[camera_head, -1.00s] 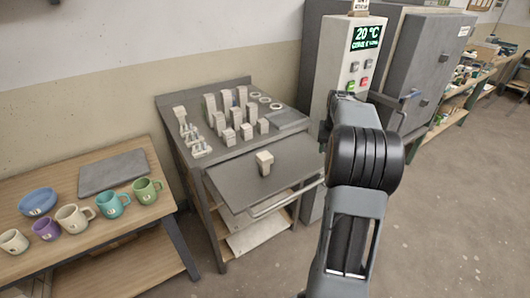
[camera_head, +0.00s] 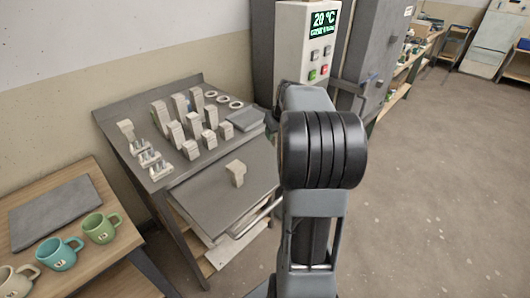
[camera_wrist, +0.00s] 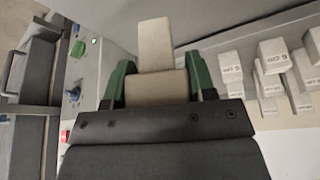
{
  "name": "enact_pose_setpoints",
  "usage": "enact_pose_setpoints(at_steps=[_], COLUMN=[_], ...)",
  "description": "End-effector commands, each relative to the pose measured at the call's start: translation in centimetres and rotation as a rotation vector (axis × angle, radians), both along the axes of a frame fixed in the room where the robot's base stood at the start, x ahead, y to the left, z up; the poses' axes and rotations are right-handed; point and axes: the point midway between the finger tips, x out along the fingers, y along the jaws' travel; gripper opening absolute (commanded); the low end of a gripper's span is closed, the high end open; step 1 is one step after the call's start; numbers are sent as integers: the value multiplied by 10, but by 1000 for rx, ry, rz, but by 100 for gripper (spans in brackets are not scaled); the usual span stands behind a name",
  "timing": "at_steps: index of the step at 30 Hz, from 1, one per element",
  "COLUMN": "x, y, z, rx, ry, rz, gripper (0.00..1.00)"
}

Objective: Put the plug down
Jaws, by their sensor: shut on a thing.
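A pale beige plug (camera_wrist: 155,45) with a narrow upright part and a wider block below is between the green fingers of my gripper (camera_wrist: 158,78) in the wrist view. The fingers are shut on the wider block. In the head view my gripper and the held plug are hidden behind my arm. A similar pale plug (camera_head: 236,172) stands alone on the grey pull-out shelf (camera_head: 205,205) of the metal workstand. Several more pale blocks (camera_head: 180,135) stand in rows on the upper top (camera_head: 122,108); some also show in the wrist view (camera_wrist: 273,58).
White rings (camera_head: 223,99) and a grey slab (camera_head: 246,118) lie at the back right of the stand. A kiln control box (camera_head: 305,45) stands behind it. A wooden table with mugs (camera_head: 58,252) is at left. The pull-out shelf is bare around its plug.

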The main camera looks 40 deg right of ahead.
Motion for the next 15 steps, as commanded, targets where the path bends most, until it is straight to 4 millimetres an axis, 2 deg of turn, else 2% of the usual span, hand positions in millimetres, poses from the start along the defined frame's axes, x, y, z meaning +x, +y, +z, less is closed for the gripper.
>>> enact_pose_setpoints(at_steps=[1,6,15], x=[1,6,11], y=[7,21,34], z=[-9,-28,-45], rx=[2,1,1], ry=[3,2,2], rz=[2,-2,-2], gripper=[25,25,25])
